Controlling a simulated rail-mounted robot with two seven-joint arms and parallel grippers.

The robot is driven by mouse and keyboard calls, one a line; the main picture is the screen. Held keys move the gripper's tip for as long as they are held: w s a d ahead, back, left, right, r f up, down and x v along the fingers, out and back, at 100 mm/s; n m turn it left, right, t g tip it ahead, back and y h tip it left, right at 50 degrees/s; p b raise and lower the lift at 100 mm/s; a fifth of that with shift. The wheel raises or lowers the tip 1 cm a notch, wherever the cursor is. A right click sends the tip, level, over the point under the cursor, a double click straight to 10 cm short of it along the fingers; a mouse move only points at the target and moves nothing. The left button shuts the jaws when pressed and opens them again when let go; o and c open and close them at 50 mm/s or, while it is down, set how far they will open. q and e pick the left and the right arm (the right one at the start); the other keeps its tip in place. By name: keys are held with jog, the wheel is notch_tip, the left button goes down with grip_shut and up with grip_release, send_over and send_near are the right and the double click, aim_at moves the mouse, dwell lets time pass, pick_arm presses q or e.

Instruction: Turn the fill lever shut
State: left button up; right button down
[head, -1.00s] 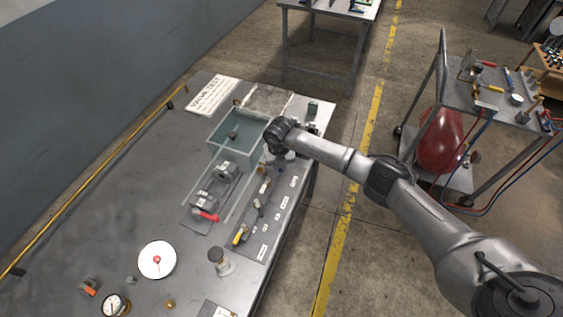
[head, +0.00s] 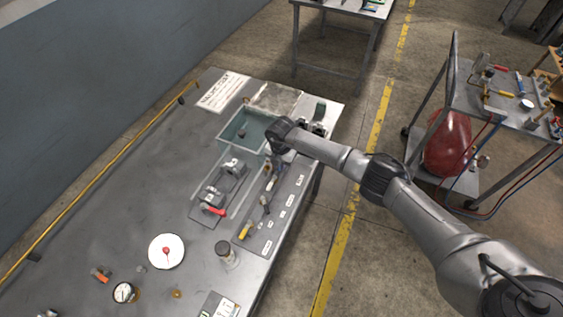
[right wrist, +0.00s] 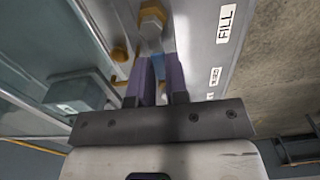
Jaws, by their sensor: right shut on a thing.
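My right gripper (right wrist: 160,85) has its two purple-grey fingers closed on a narrow bluish piece, apparently the fill lever (right wrist: 155,52), beside a brass hex fitting (right wrist: 150,18). The white FILL label (right wrist: 226,25) is on the grey panel just to the right. The fingers hide much of the lever, so its exact angle is unclear. In the head view my right wrist covers the far end of the valve panel (head: 266,222), and the lever is hidden there. My left gripper is not in view.
A water tank (head: 228,133) stands close left of my right wrist. A cart with a red tank (head: 446,143) stands right.

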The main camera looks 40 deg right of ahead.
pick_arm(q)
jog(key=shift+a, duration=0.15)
pick_arm(e)
jog(key=c, duration=1.1)
grip_release()
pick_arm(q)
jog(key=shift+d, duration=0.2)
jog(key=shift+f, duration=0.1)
